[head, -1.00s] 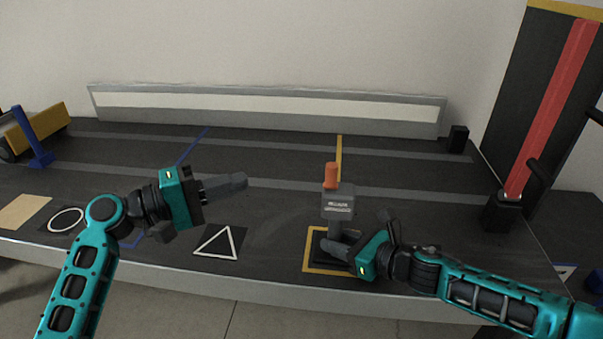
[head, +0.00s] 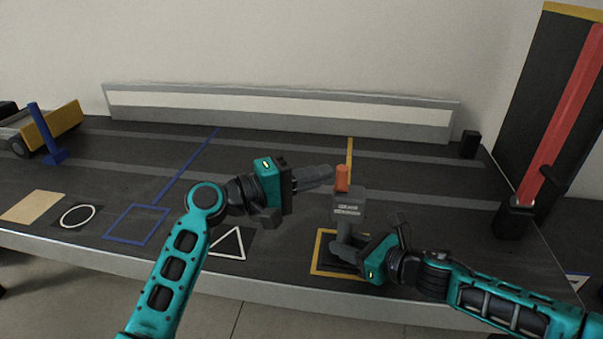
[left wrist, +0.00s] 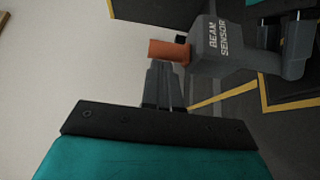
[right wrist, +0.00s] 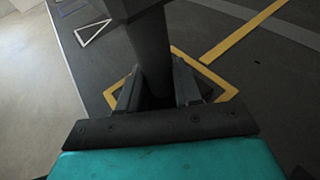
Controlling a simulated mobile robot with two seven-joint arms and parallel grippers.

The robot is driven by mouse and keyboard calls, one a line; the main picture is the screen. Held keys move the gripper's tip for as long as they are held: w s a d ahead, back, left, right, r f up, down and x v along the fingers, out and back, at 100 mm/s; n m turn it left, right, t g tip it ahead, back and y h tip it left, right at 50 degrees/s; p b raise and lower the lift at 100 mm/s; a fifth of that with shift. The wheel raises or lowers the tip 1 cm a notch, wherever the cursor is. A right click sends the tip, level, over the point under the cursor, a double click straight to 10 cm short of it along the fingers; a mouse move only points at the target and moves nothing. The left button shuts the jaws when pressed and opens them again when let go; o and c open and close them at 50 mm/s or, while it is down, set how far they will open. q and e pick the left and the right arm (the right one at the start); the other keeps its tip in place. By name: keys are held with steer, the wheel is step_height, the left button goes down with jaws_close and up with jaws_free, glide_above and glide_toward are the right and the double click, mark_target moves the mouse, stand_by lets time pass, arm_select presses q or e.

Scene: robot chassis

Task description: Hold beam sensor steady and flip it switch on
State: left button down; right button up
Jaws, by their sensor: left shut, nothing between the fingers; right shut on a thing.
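The beam sensor (head: 348,203) is a grey upright post with a labelled head and an orange switch (head: 342,178) on top. It stands in the yellow square outline (head: 319,262) near the table's front edge. My right gripper (head: 345,250) is shut on the sensor's lower post, which also shows between its fingers in the right wrist view (right wrist: 150,50). My left gripper (head: 330,172) is shut and empty, its fingertips just left of the orange switch. In the left wrist view the orange switch (left wrist: 168,50) is close beyond the fingertips; whether they touch is unclear.
A blue post (head: 45,135) and a yellow-sided vehicle (head: 55,127) stand at the far left. A red barrier arm (head: 560,125) rises at the right. A long grey-white wall (head: 280,110) runs along the back. Floor markings lie flat; the middle table is clear.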

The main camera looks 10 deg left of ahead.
mark_target(337, 178)
stand_by(0.3)
arm_select(q)
steer(key=d, duration=0.4)
steer(key=shift+a, duration=0.15)
steer(key=shift+a, duration=0.25)
arm_select(e)
steer(key=shift+c, duration=0.2)
arm_select(q)
steer(key=w+a+v, duration=0.1)
steer(key=w+v, duration=0.1)
steer(key=v, duration=1)
steer(key=shift+a, duration=0.3)
arm_select(e)
steer(key=o, duration=0.9)
